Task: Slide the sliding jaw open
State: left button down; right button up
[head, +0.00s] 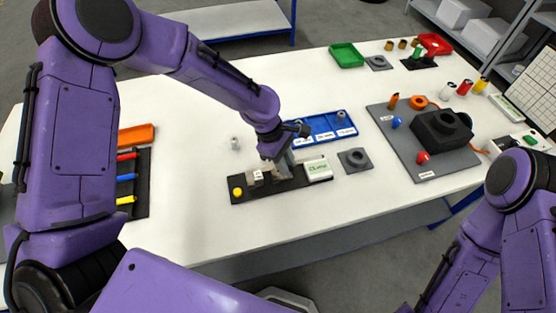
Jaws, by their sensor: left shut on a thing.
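A black clamp fixture (286,187) lies near the front edge of the white table, in the middle of the head view. It has a yellow knob (237,192) at its left end, a light block with a small label (257,177), and a white and green display box (318,169) at its right end. My left gripper (283,168) reaches down onto the middle of the fixture and is shut on what appears to be the grey sliding jaw. The fingers hide much of the jaw, so its exact opening cannot be told. My right gripper is out of view.
A blue tray (323,137) lies just behind the fixture, and a dark square holder (354,160) stands to its right. A grey board with a black machine (440,132) is further right. Colored tools (127,178) lie at left. The table between them is clear.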

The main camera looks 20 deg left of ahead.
pick_arm(q)
jog(key=c, duration=1.2)
grip_release()
jog(key=shift+f, duration=0.15)
jog(key=shift+w+d, duration=0.15)
jog(key=shift+w, duration=0.05)
jog(key=b+v, duration=0.1)
jog(key=v, duration=0.9)
